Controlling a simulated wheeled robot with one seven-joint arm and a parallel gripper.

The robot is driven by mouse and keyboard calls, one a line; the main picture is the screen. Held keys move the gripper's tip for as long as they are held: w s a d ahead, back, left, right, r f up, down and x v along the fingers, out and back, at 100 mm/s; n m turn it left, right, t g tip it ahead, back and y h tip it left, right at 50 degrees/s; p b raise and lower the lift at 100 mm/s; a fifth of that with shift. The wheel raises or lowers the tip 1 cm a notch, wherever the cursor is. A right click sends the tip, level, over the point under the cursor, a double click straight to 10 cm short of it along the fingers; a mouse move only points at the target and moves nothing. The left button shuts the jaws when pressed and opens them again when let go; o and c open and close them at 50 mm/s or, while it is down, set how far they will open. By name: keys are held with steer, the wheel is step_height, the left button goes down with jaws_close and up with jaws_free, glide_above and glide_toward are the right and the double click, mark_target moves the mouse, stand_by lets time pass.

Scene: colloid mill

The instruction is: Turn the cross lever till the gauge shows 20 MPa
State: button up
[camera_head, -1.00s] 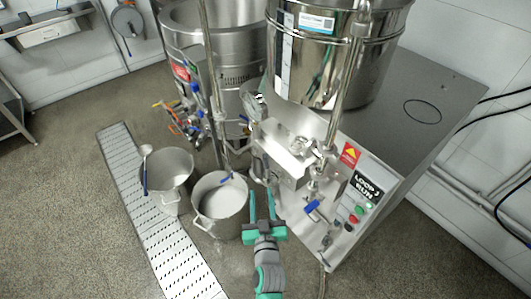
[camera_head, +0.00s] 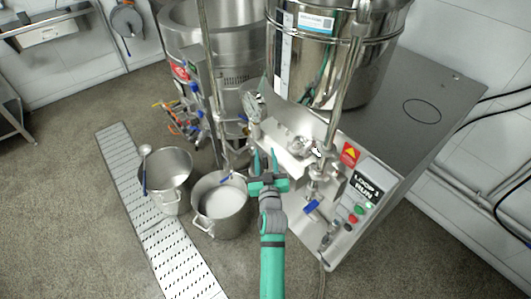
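My gripper (camera_head: 265,157) is at the front of the steel mill machine, its two green fingers apart with a gap between them. I see nothing clearly held between the fingers. A round gauge (camera_head: 254,106) sits on the machine's left side above my gripper; it is seen at a steep angle and too small to read. A metallic part with short arms (camera_head: 301,146) sits on top of the block right of my gripper; I cannot tell whether it is the cross lever. My gripper covers part of the fittings behind it.
A blue-handled valve (camera_head: 312,207) and button panel (camera_head: 358,207) are to the right. The steel hopper (camera_head: 310,65) rises above.

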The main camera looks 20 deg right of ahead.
steer(key=shift+w, duration=0.65)
steer(key=shift+w+d, duration=0.1)
steer(key=shift+w, duration=0.05)
steer(key=shift+w, duration=0.1)
steer(key=c, duration=0.4)
steer(key=shift+r, duration=0.1)
steer(key=c, duration=0.5)
